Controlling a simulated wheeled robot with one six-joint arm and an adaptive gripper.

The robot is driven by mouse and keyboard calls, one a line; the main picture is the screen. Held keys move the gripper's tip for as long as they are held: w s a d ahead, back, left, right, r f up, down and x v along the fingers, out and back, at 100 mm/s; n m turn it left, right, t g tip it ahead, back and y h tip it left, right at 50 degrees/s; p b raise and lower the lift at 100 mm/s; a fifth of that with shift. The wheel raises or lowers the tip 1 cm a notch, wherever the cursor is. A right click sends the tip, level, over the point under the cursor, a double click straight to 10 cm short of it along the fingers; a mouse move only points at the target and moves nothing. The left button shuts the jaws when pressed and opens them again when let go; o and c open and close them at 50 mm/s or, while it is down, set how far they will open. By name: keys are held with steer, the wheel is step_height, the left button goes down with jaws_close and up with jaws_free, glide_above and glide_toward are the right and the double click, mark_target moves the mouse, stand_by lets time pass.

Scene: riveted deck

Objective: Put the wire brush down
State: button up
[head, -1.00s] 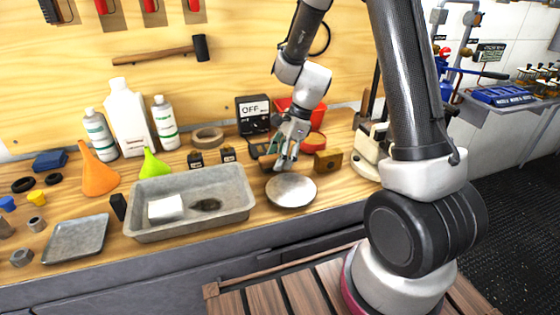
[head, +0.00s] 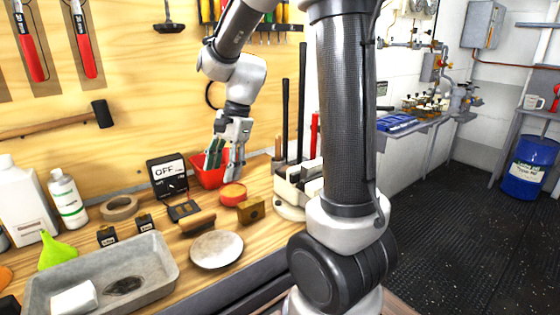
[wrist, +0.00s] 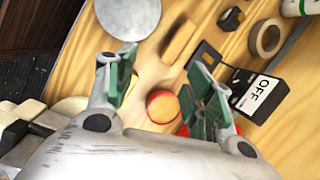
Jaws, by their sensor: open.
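The wire brush (head: 198,221) appears to be the light wooden block-like piece lying on the bench, with its bristles not visible. It lies beside a flat dark plate (head: 184,209), just behind a round pale dish (head: 216,249). In the wrist view the brush (wrist: 181,43) lies beyond the fingertips and apart from them. My gripper (head: 226,160) is open and empty, above the bench by the red bin, up and to the right of the brush. In the wrist view its green-padded fingers (wrist: 162,84) stand wide apart with nothing between them.
A red bin (head: 205,176), a round tin with a yellowish top (head: 232,194) and a brass block (head: 251,209) are close by. An OFF meter (head: 168,176) and a tape roll (head: 120,207) stand behind. A grey tray (head: 158,268) is at the left.

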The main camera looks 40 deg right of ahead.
steer(key=s+d+r+n+t+h, duration=0.1)
steer(key=s+d+r+n+t, duration=0.1)
steer(key=s+n, duration=0.5)
steer(key=s+d+r+n+t+h, duration=0.1)
steer(key=s+d+r+n, duration=0.4)
steer(key=s, duration=0.6)
steer(key=shift+s+d+r+n+t+h, duration=0.15)
steer(key=shift+s+r+n+t+h, duration=0.2)
steer(key=shift+n+h, duration=0.55)
steer(key=shift+o, duration=0.5)
steer(key=shift+f, duration=0.15)
